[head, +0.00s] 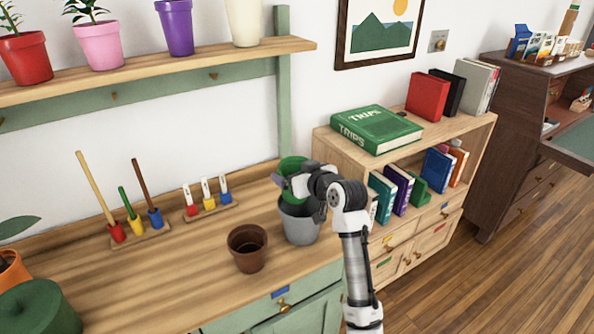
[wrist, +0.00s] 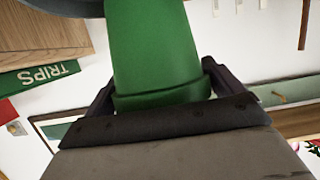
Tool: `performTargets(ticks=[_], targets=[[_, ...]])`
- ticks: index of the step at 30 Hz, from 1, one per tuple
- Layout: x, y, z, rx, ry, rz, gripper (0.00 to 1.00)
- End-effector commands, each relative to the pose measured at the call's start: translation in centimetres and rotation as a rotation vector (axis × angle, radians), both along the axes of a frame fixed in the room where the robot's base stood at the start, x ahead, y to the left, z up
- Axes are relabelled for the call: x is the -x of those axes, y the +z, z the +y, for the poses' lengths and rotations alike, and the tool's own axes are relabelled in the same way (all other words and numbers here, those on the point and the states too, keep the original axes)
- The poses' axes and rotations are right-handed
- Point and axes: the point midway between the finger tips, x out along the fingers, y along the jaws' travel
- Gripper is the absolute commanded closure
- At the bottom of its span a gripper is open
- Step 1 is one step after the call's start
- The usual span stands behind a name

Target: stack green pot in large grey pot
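The green pot (head: 292,166) is held upright over the large grey pot (head: 299,225), which stands on the wooden bench top. My gripper (head: 297,184) is shut on the green pot near its rim. In the wrist view the green pot (wrist: 155,48) sits between my two dark fingers (wrist: 160,88). A dark grey curved edge (wrist: 65,6), likely the grey pot's, shows at the top left there.
A brown pot (head: 248,248) stands close to the left of the grey pot. Coloured peg stands (head: 140,236) are at the back of the bench. A shelf with pots (head: 100,44) hangs above. A bookcase (head: 345,150) stands to the right.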

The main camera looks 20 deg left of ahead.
Motion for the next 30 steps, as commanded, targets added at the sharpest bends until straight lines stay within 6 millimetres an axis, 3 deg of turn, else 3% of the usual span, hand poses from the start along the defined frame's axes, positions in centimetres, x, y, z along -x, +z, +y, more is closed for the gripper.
performTargets(ticks=[11, 24, 30], targets=[[0.3, 0.5, -0.5, -0.005, -0.001, -0.007, 0.0], [5.3, 3.0, -6.9, -0.007, -0.001, -0.012, 0.0], [6.7, 3.8, -8.7, -0.007, -0.001, -0.01, 0.0]])
